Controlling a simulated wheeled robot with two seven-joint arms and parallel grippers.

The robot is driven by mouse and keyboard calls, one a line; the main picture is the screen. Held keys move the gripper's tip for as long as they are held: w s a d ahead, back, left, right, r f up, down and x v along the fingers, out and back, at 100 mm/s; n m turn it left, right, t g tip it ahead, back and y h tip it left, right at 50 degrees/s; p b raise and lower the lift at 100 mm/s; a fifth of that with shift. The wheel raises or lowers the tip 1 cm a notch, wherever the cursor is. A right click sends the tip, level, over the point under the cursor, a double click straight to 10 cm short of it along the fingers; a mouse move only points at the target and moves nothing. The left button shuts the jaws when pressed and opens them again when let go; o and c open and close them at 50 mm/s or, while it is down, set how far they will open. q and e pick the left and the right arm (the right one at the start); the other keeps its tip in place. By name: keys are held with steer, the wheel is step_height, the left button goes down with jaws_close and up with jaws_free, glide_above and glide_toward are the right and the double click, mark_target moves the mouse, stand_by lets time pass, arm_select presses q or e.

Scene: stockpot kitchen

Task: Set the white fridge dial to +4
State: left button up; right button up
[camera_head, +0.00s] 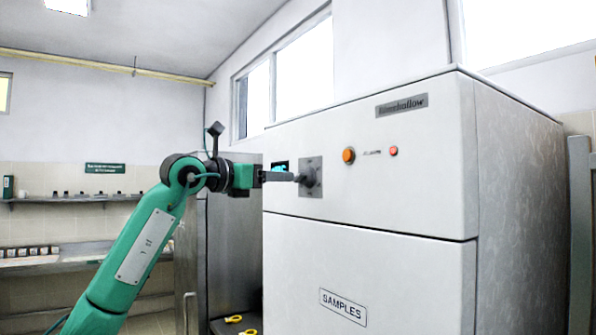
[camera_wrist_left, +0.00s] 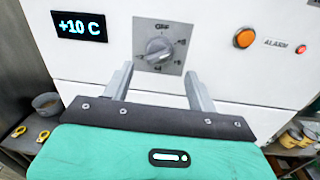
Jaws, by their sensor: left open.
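The white fridge (camera_head: 365,240) stands on the right in the head view, with a "SAMPLES" label on its lower door. Its grey dial (camera_wrist_left: 159,50) sits on a square grey plate marked "OFF" at the top in the left wrist view; the other marks are too small to read. The dial also shows in the head view (camera_head: 311,176). The display (camera_wrist_left: 79,26) reads "+10 C". My left gripper (camera_wrist_left: 158,76) is open, its two fingers apart and pointing at the dial plate, one toward each side below the dial. I cannot tell whether they touch anything. My right gripper is out of view.
An orange lamp (camera_head: 348,155) and a small red alarm lamp (camera_head: 394,151) are right of the dial. A steel cabinet (camera_head: 232,240) stands left of the fridge, with yellow-handled items (camera_head: 233,318) low down. Shelves (camera_head: 75,198) line the far left wall.

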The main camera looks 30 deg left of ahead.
mark_target(297, 177)
arm_select(q)
steer(key=p+x, duration=0.1)
steer(key=x, duration=0.4)
steer(key=shift+r+p, duration=0.15)
steer(key=shift+p, duration=0.15)
steer(key=shift+w+d, duration=0.1)
steer(key=shift+w, duration=0.3)
steer(key=shift+w+d, duration=0.15)
steer(key=shift+w, duration=0.35)
steer(key=c, duration=1)
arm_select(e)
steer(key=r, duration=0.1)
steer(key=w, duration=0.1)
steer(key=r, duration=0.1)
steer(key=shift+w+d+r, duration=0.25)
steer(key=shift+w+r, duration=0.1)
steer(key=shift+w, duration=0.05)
